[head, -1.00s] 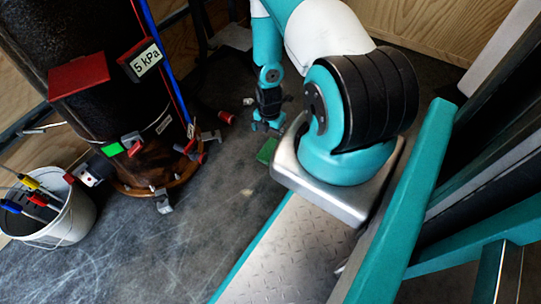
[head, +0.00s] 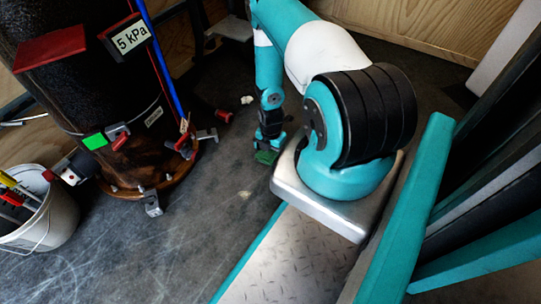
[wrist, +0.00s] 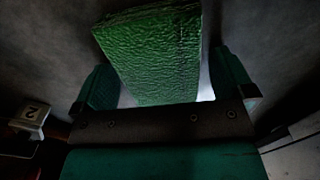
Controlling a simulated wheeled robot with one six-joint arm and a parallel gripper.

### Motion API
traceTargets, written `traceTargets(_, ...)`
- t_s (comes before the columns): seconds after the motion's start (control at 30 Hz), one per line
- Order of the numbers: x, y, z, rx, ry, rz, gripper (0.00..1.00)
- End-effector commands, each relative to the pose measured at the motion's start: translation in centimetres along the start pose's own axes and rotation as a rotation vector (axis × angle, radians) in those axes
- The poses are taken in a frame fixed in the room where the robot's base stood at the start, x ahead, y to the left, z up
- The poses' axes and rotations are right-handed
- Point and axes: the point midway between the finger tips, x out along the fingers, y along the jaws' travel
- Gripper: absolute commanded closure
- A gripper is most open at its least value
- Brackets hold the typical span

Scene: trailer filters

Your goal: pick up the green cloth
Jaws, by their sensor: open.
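The green cloth (wrist: 150,50) is a folded, textured block lying on the dark floor. In the wrist view it fills the space between the two spread fingers of my gripper (wrist: 165,80), with a gap on both sides. My gripper is open and not closed on it. In the head view my gripper (head: 268,142) is low beside my base, right over the cloth (head: 265,157), which is partly hidden by it.
A dark cylinder (head: 85,80) with a 5 kPa label and red clamps stands at the left. A white bucket (head: 45,225) of tools is at lower left. A red piece (head: 225,116) lies on the floor. Open floor lies between.

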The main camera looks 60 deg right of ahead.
Motion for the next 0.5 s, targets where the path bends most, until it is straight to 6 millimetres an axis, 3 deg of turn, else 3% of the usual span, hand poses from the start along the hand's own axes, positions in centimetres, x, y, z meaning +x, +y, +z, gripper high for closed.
traceTargets(0.17,-0.15,0.02,0.01,0.000,0.000,0.001,0.02)
traceTargets(0.33,-0.15,0.02,0.01,0.000,0.000,0.000,0.41)
traceTargets(0.4,-0.16,0.02,0.01,0.000,0.000,0.000,0.48)
traceTargets(0.5,-0.16,0.02,0.01,0.000,0.000,0.000,0.48)
